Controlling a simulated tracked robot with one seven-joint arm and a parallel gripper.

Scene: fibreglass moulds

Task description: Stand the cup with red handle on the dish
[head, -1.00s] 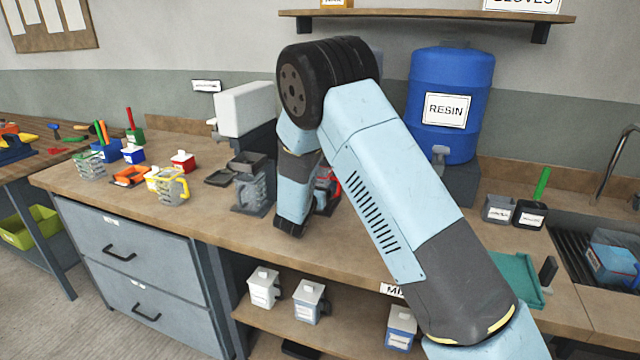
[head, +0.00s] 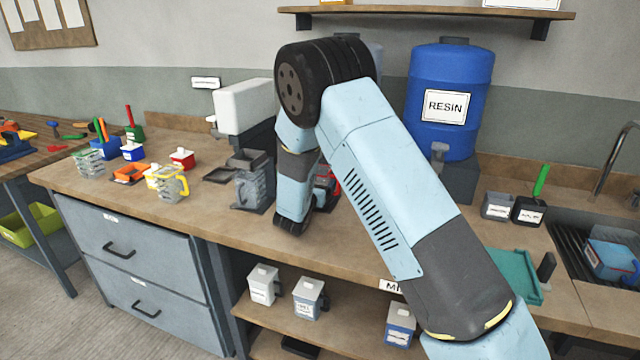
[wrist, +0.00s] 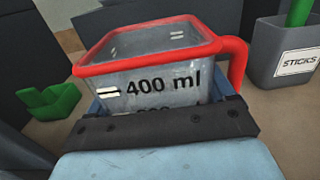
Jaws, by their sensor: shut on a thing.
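The cup with red handle (wrist: 155,75) is clear, with a red rim and a "400 ml" mark. It fills the middle of the wrist view, with its handle to the right. My gripper (wrist: 155,125) is shut on it. In the head view the cup's red edge (head: 334,181) shows just behind my gripper (head: 292,224), low over the bench; most of the cup is hidden by my arm. I cannot tell whether its base touches anything. A dark shallow dish (head: 219,176) lies on the bench left of the white-topped dispenser; I cannot tell if it is the task's dish.
A grey-handled cup (head: 257,188) stands close left of my gripper, by the dispenser (head: 244,105). A yellow cup (head: 170,185) and an orange tray (head: 130,172) are further left. The blue resin drum (head: 449,100) stands behind right. A sticks holder (wrist: 285,60) shows in the wrist view.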

